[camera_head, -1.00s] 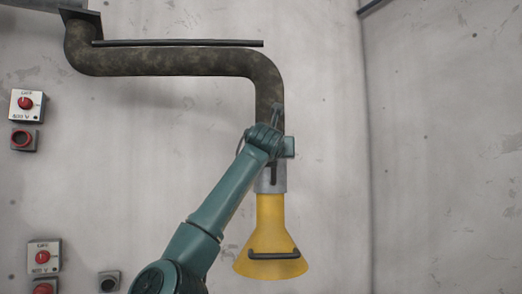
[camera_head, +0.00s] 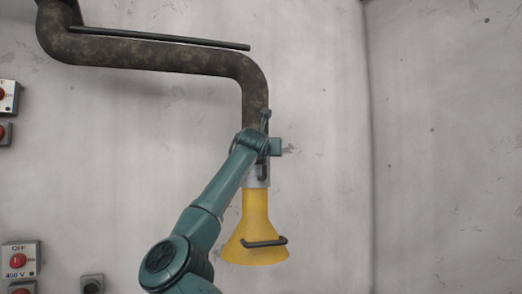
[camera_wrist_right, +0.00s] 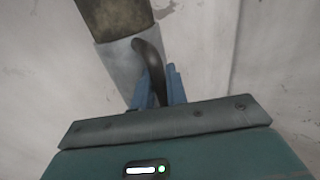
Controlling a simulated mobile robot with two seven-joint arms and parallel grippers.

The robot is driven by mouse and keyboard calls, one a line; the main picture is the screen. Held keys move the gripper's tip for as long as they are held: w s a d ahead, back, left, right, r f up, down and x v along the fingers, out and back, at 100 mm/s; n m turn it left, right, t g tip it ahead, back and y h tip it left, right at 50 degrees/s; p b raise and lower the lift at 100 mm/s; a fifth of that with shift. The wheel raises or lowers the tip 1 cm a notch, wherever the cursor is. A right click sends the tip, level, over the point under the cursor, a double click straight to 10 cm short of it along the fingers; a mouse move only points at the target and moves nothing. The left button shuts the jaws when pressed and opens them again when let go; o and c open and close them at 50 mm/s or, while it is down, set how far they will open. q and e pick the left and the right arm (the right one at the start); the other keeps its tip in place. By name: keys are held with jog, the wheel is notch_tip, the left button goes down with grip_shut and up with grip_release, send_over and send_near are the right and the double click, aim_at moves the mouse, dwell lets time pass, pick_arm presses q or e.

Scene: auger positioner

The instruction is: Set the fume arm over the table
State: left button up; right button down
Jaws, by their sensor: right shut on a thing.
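The fume arm is a dark, mottled pipe (camera_head: 160,57) that runs from the upper left, then bends down to a grey collar (camera_head: 258,180). A yellow flared hood (camera_head: 256,222) hangs below the collar, with a dark bar handle (camera_head: 264,243) across its front. My right gripper (camera_head: 267,147) is at the collar. In the right wrist view its blue fingers (camera_wrist_right: 160,88) are shut on a dark curved handle (camera_wrist_right: 150,55) beside the grey collar (camera_wrist_right: 121,67). My left gripper is not in view. No table shows.
A thin dark rod (camera_head: 160,38) runs along the top of the pipe. Switch boxes (camera_head: 20,260) with red knobs are on the grey wall (camera_head: 110,170) at the left. A wall corner is right of the hood, and the space there is clear.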

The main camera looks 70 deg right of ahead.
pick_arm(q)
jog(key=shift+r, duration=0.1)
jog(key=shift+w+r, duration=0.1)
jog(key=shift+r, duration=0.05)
pick_arm(e)
jog(key=c, duration=1.5)
grip_release()
